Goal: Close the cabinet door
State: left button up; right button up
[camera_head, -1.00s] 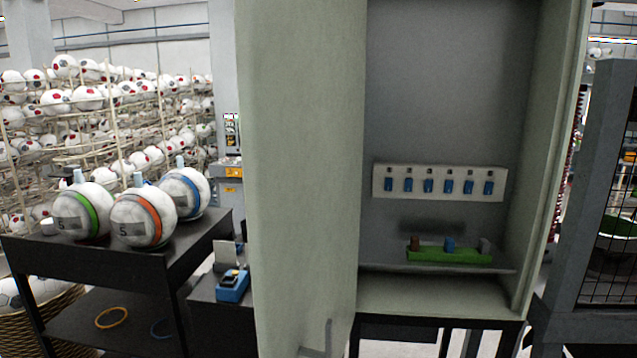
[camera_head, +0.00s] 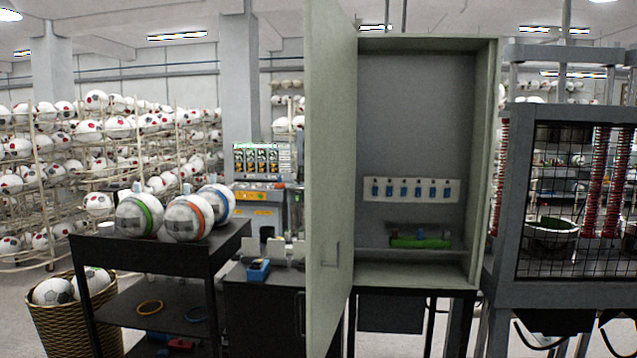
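The cabinet (camera_head: 488,160) is a tall pale green-grey box on dark legs, right of the middle of the head view. Its door (camera_head: 331,150) stands open, hinged at the cabinet's left side and swung out towards me. A small handle (camera_head: 331,254) is on the lower part of the door. Inside, a white strip with several blue pieces (camera_head: 411,189) is on the back wall. A green block with small pieces on it (camera_head: 420,243) sits on the shelf below. Neither of my grippers shows in the head view.
A black cart (camera_head: 160,258) with several banded balls on top stands at the left. A dark low cabinet (camera_head: 262,318) with a blue device stands left of the door. A caged press (camera_head: 570,277) stands right of the cabinet. A ball basket (camera_head: 62,326) is at far left.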

aim_at(330, 38)
jog(key=u, duration=0.7)
jog(key=i, duration=1.55)
jog(key=z, duration=1.05)
jog(key=i, duration=0.3)
jog(key=z, duration=0.25)
